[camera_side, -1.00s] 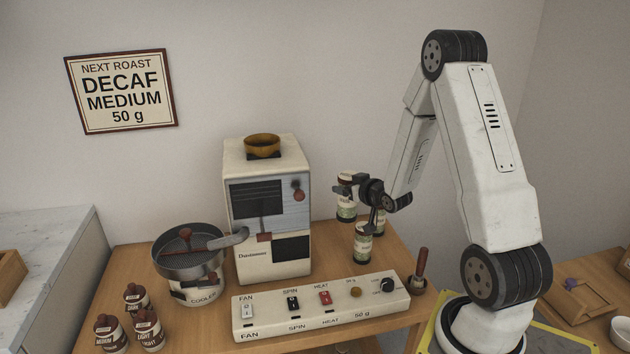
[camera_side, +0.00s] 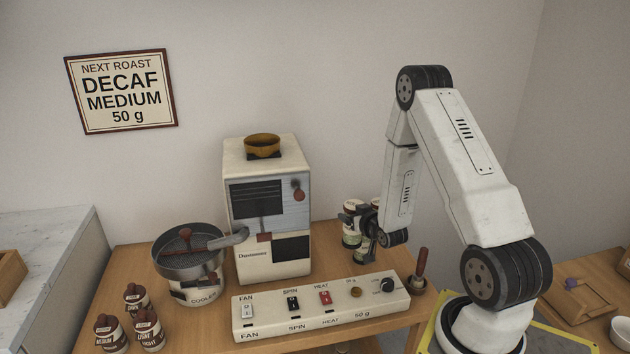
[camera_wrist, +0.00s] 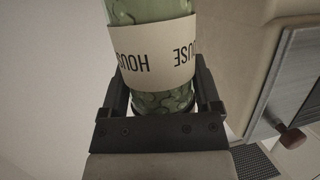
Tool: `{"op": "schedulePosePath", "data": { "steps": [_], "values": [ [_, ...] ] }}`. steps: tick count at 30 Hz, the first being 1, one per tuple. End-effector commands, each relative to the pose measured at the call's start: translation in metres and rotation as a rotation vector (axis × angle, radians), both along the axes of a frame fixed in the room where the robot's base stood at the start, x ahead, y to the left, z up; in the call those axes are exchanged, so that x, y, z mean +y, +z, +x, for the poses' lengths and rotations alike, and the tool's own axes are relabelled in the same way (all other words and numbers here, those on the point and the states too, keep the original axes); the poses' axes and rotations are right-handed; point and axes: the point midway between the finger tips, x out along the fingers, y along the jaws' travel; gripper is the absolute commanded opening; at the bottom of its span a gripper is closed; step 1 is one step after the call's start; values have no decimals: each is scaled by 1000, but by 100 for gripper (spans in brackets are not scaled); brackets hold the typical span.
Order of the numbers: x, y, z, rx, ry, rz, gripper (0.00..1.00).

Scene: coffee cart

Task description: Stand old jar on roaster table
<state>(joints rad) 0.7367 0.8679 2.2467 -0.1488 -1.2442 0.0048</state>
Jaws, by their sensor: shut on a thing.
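My gripper (camera_wrist: 165,100) is shut around a green-tinted glass jar (camera_wrist: 155,12) in the wrist view. The jar has a cream label reading HOUSE and shows dark, mottled green contents near its base. Its far end is cut off by the frame. In the side view, my gripper (camera_side: 364,222) is at the right of the roaster, among jars with pale labels (camera_side: 351,232). The jars and my gripper overlap there, so I cannot tell whether the held jar's base touches the wooden roaster table (camera_side: 325,255).
The cream roaster (camera_side: 268,180) stands left of my gripper. A switch panel (camera_side: 320,305) lies in front, with a brown-handled tool (camera_side: 421,265) at its right end. The cooler (camera_side: 190,265) and several brown bottles (camera_side: 148,330) stand at the left.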

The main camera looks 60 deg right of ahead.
Motion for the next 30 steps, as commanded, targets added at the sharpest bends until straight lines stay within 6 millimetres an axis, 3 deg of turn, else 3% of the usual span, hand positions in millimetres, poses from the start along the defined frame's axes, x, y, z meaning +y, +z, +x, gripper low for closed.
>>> {"op": "schedulePosePath", "data": {
  "steps": [20, 30],
  "values": [
    [-45, -36, 72, -3, 1, -2, 0],
    [-60, -73, 97, -3, 1, -1, 0]
  ]
}}
